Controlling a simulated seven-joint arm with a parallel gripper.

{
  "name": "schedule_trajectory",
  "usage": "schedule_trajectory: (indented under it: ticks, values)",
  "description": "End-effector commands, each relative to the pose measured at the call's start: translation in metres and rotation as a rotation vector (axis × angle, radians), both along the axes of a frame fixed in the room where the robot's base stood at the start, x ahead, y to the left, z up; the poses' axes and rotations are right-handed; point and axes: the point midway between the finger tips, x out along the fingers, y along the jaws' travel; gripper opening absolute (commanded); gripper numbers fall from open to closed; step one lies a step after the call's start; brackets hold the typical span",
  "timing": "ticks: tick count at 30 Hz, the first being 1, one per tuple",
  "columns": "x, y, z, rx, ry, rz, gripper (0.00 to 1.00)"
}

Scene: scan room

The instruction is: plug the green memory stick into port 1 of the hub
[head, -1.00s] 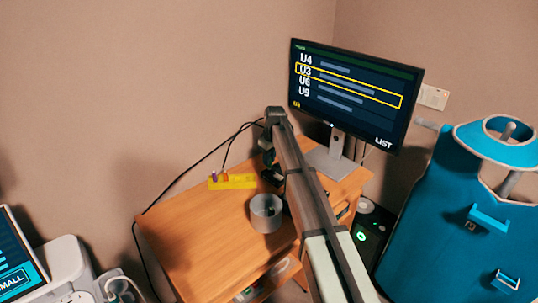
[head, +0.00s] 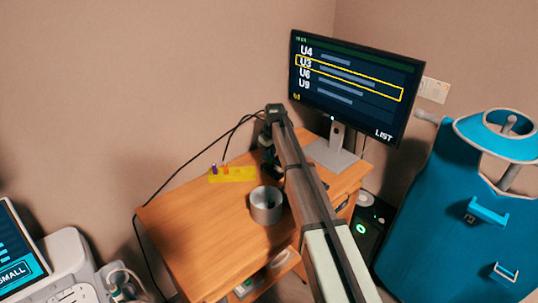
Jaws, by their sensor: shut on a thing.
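The yellow hub (head: 240,174) lies on the wooden desk toward the back. A purple stick (head: 214,168) and an orange stick (head: 225,169) stand upright in its left part. Port numbers are too small to read. My gripper (head: 271,172) is over the desk just right of the hub, pointing down and partly hidden by my arm. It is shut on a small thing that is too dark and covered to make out. I cannot pick out the green memory stick for certain. A grey cup (head: 265,214) in front of the gripper has something dark inside.
The desk (head: 190,235) is clear at the left and front. A monitor (head: 350,85) lists U4, U3, U6 and U9, with U3 framed in yellow. Black cables run behind the hub.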

Motion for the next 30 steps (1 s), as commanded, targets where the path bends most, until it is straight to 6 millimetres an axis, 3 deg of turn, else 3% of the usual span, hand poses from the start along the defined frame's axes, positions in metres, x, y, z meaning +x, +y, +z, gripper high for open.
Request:
schedule_trajectory:
  ticks: [27, 28, 30]
  values:
    - [0.0, 0.0, -0.01, 0.0, 0.0, 0.0, 0.0]
    - [0.0, 0.0, -0.011, 0.0, 0.0, 0.0, 0.22]
    - [0.0, 0.0, -0.01, 0.0, 0.0, 0.0, 0.28]
